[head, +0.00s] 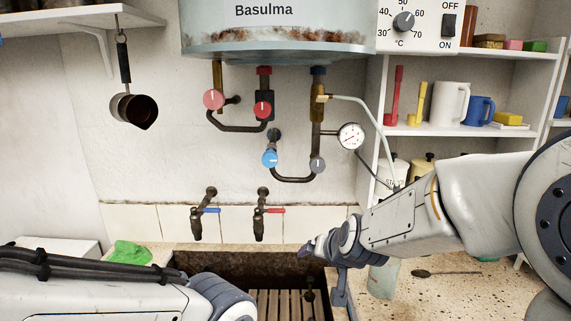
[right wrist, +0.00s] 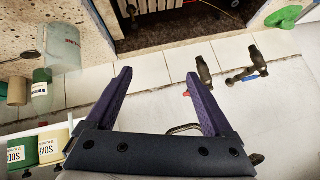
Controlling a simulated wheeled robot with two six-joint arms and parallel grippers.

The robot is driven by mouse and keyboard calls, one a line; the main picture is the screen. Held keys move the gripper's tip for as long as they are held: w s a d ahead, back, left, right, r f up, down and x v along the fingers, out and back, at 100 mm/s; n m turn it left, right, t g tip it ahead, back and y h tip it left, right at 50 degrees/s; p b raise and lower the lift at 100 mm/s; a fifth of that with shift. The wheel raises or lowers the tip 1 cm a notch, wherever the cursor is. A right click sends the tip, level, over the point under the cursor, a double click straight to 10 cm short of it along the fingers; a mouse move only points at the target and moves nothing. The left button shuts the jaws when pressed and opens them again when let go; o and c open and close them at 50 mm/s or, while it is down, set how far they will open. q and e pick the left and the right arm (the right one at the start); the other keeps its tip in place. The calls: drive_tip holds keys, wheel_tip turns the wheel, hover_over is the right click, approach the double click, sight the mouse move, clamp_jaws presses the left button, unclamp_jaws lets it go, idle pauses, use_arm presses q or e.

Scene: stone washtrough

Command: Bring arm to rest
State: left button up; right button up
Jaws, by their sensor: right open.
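My right arm (head: 400,218) reaches in from the right in the head view. Its gripper (head: 322,265) is above the right end of the trough (head: 200,262). In the right wrist view the gripper (right wrist: 158,76) has its two purple fingers spread apart with nothing between them. The red-handled tap (head: 262,215) and blue-handled tap (head: 198,222) are on the wall to the left of the gripper. My left arm (head: 120,300) lies across the lower left of the head view. Its gripper does not show.
A boiler (head: 278,28) with pipes, valves and a gauge (head: 351,136) hangs above the taps. Shelves (head: 505,131) with mugs stand at right. A green cloth (head: 130,253) lies on the left ledge. A translucent container (head: 384,280) stands just right of the gripper.

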drive_tip(key=s+d+f+n+g+h, duration=0.1)
drive_tip(key=s+d+f+g, duration=0.2)
drive_tip(key=s+d+f, duration=0.35)
drive_tip(key=s+d+f+n+g+h, duration=0.1)
drive_tip(key=s+d+f+g, duration=0.25)
drive_tip(key=s, duration=0.65)
drive_tip(key=s+a+r+n+g, duration=0.1)
drive_tip(key=s+a+r+n, duration=0.1)
drive_tip(key=s+a, duration=0.4)
drive_tip(key=s+a+r+n+g, duration=0.1)
drive_tip(key=s+a+r+n, duration=0.2)
drive_tip(key=s+a+n, duration=0.2)
drive_tip(key=shift+s+a+r+n+y, duration=0.3)
drive_tip(key=shift+s+a+y, duration=0.1)
drive_tip(key=shift+s+a, duration=0.55)
drive_tip(key=shift+s, duration=0.2)
